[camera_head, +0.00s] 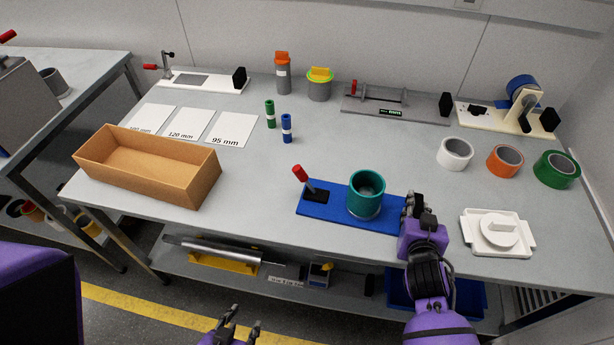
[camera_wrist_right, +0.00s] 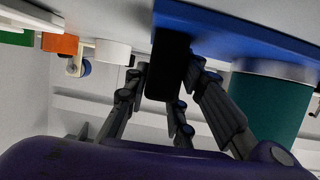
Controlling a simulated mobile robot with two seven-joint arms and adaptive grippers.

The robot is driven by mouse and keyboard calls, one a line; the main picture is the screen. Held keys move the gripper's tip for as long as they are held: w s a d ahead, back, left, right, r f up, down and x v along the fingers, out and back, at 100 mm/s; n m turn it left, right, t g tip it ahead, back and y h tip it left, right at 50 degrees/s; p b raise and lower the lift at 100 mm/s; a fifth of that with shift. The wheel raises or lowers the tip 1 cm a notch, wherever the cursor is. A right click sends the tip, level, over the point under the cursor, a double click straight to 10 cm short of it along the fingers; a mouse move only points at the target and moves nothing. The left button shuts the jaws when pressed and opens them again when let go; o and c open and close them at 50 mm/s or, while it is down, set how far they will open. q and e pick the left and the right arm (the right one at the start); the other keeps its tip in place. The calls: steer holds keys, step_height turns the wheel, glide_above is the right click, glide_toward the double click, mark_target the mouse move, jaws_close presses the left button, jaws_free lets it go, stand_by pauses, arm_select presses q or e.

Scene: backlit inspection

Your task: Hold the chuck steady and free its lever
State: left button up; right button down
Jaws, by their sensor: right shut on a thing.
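The chuck is a blue base plate (camera_head: 330,212) near the table's front edge, with a teal cup (camera_head: 366,195) upright on it. Its lever (camera_head: 304,178) has a red grip and leans up to the left from a black mount at the plate's left end. My right gripper (camera_head: 412,207) is at the plate's right end. The right wrist view shows its fingers around a black block (camera_wrist_right: 170,62) at the end of the blue plate (camera_wrist_right: 235,30), with the teal cup (camera_wrist_right: 262,108) beside. My left gripper (camera_head: 243,320) is low in front of the table, empty, fingers apart.
A cardboard box (camera_head: 150,165) stands left of the chuck. Green (camera_head: 270,114) and blue (camera_head: 287,128) cylinders stand behind it. A white fixture (camera_head: 498,233) lies to the right, with white, orange and green (camera_head: 556,169) rolls behind. The table between box and chuck is clear.

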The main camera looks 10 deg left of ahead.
arm_select(q)
steer(key=shift+s+f, duration=0.15)
steer(key=shift+s, duration=0.15)
steer(key=shift+w+d, duration=0.2)
steer(key=shift+w, duration=0.1)
stand_by(0.4)
